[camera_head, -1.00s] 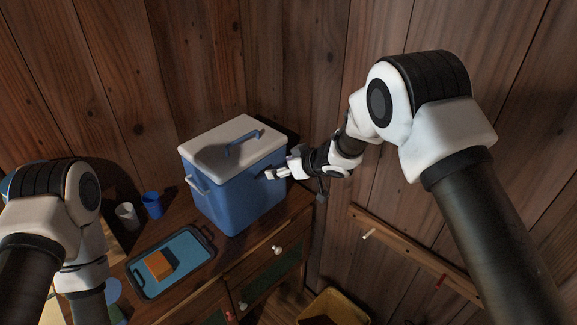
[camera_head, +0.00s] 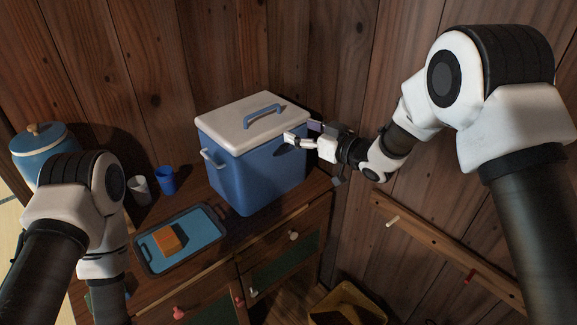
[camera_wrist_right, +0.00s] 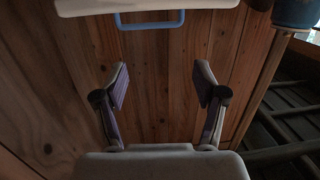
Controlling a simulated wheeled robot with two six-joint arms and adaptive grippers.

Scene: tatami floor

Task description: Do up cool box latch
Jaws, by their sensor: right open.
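The cool box (camera_head: 252,178) is blue with a white lid (camera_head: 240,115) that lies down on it. A blue handle (camera_head: 263,108) stands on the lid, and a pale handle (camera_head: 209,159) is on its left side. I cannot make out the latch clearly in the head view. My right gripper (camera_head: 303,134) is open and empty at the box's right front, just below the lid edge; contact is unclear. In the right wrist view its fingers (camera_wrist_right: 162,88) are apart, with a white edge and a blue loop (camera_wrist_right: 150,24) above them. My left gripper is outside the view.
The box stands on a wooden cabinet (camera_head: 210,268) against plank walls. Left of it are a blue tray (camera_head: 199,232) with an orange block (camera_head: 168,241), a blue cup (camera_head: 167,180) and a white cup (camera_head: 139,190). A peg rail (camera_head: 440,250) runs along the right wall.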

